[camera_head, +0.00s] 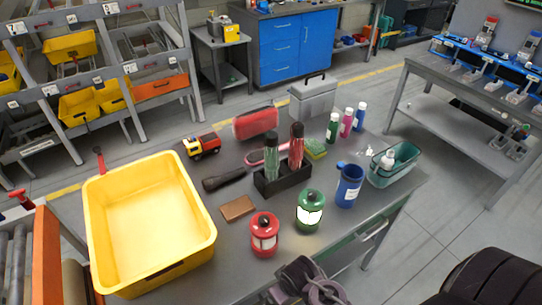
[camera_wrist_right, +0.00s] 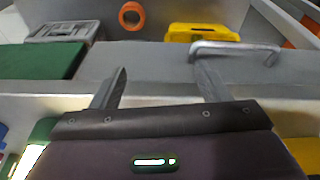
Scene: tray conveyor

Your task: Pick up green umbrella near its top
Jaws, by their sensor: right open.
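The green umbrella (camera_head: 271,158) is folded and stands upright with a dark top end in a black two-slot holder (camera_head: 284,185) on the table. A red umbrella (camera_head: 296,150) stands beside it on the right in the same holder. My right gripper (camera_head: 308,284) is at the bottom of the head view, in front of the table edge and well apart from the umbrellas. In the right wrist view its two fingers (camera_wrist_right: 160,82) are spread with nothing between them. I cannot make out the green umbrella in the wrist view. My left gripper does not show.
Near the holder are a green lantern (camera_head: 310,210), a red lantern (camera_head: 264,235), a blue mug (camera_head: 349,185), a brown block (camera_head: 237,208) and a black flashlight (camera_head: 223,178). A large yellow bin (camera_head: 201,246) fills the table's left. A grey toolbox (camera_head: 313,98) stands behind.

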